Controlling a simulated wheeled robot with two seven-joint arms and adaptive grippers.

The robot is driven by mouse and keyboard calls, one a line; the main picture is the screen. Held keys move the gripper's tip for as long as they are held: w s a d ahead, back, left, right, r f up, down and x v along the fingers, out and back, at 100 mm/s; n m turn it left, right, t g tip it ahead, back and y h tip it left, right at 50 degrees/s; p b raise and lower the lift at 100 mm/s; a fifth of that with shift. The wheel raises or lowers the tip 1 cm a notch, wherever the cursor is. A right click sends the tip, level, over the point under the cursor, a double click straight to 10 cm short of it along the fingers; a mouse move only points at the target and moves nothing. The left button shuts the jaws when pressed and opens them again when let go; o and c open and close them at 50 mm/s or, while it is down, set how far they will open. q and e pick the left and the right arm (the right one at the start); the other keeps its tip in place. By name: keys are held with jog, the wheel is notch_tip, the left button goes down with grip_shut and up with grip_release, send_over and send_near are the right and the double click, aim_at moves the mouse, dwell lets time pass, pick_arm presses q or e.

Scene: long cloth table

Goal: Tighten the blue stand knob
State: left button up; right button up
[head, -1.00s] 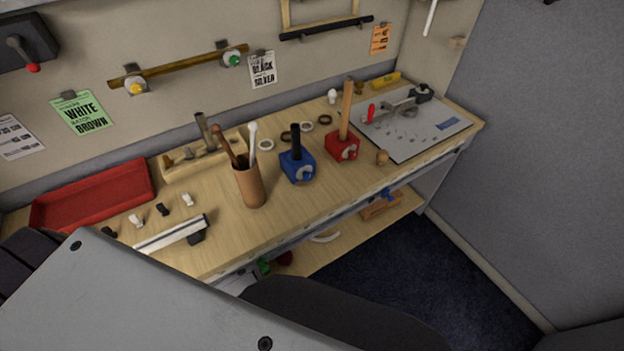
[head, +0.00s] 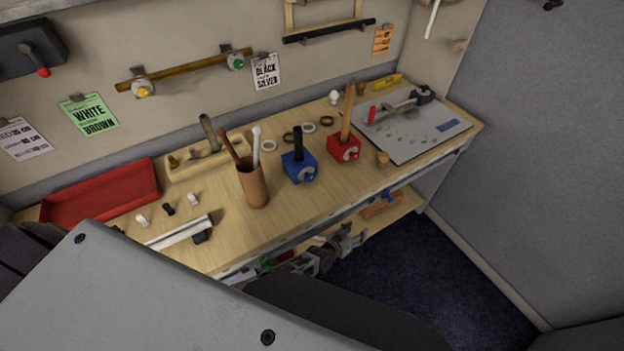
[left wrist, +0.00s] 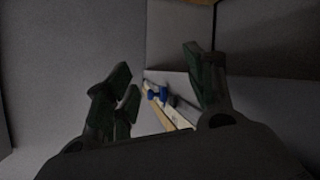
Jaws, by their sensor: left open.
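The blue stand (head: 299,166) is a blue block with a black post upright in it, on the wooden table. Its knob (head: 307,175) is on the front face; how tight it is cannot be told. My left gripper (head: 347,240) is below the table's front edge, beneath and right of the blue stand and well apart from it. In the left wrist view its fingers (left wrist: 155,75) are spread with nothing between them. A small blue part (left wrist: 158,94) shows beyond the fingers there; I cannot tell which thing it belongs to. My right gripper is not in view.
A red stand (head: 344,147) with a wooden post is right of the blue one. A brown cup (head: 253,187) with tools is close on its left. A wooden piece with a blue knob (head: 381,206) lies on the lower shelf. The table's front edge lies above my left gripper.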

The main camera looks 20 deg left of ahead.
pick_arm(q)
jog(key=w+d+r+n+t+y, duration=0.1)
jog(key=w+r+n+t+y, duration=0.25)
jog(key=r, duration=1.05)
jog(key=w+d+r+n+t+y, duration=0.1)
jog(key=w+r+n+t+y, duration=0.25)
jog(key=r, duration=0.95)
jog(key=s+a+f+n+g+y, duration=0.2)
jog(key=s+a+n+g+y, duration=0.3)
jog(key=s+a+g+y, duration=0.3)
jog(key=shift+s+a+f+g+y+p, duration=0.2)
jog(key=shift+s+a+g+y+p, duration=0.25)
jog(key=shift+s+a+g, duration=0.95)
jog(key=shift+s+a+t, duration=0.35)
jog(key=shift+a+t, duration=0.05)
